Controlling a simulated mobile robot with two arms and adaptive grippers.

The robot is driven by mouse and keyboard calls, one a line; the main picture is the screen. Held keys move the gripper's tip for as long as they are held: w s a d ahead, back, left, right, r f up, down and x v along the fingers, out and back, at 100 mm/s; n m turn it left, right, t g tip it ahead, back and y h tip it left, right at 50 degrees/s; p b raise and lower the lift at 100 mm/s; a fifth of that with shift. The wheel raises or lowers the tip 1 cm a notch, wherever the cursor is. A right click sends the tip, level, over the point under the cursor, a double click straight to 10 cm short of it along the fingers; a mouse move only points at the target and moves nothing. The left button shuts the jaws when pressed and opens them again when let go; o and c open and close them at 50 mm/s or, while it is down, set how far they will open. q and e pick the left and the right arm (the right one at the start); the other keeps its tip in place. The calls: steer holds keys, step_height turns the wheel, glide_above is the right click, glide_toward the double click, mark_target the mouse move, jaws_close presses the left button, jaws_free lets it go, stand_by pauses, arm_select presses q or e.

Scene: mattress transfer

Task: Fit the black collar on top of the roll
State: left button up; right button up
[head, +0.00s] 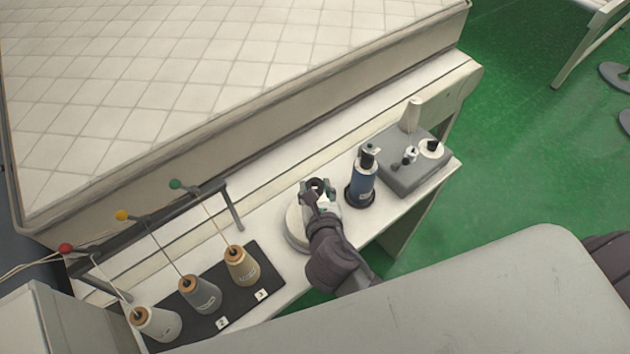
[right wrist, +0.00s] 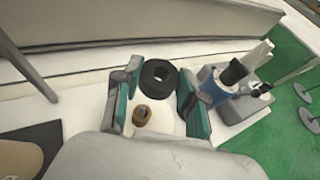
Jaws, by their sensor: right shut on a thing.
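The black collar (head: 317,186) is a dark ring with a hole in its middle. My right gripper (head: 318,190) is shut on it, its green-padded fingers on either side. In the right wrist view the collar (right wrist: 158,73) sits between the fingertips of the gripper (right wrist: 158,82). The white roll (head: 296,232) stands on the bench below the gripper, partly hidden by it. Its tan core opening (right wrist: 141,114) shows in the right wrist view, apart from the collar in the picture. The gap in height between collar and roll is hard to tell. My left gripper is out of view.
A blue bottle with a black top (head: 363,178) stands close right of the roll. A grey block with small parts (head: 413,170) is farther right. Several thread cones, including a tan one (head: 241,265), stand on a dark mat at left. A quilted mattress (head: 200,80) lies behind.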

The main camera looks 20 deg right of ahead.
steer(key=shift+w+a, duration=0.15)
steer(key=shift+a, duration=0.05)
steer(key=shift+a+p, duration=0.1)
steer(key=shift+p, duration=0.25)
arm_select(q)
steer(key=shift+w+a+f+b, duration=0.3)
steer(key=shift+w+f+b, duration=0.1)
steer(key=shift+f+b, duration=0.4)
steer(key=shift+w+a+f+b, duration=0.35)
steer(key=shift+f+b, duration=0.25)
steer(key=shift+b, duration=0.3)
arm_select(e)
steer(key=shift+f, duration=2.9)
arm_select(q)
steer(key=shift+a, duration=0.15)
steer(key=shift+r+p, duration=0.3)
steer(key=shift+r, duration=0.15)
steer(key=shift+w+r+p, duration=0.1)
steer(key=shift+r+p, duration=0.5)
steer(key=shift+p, duration=0.15)
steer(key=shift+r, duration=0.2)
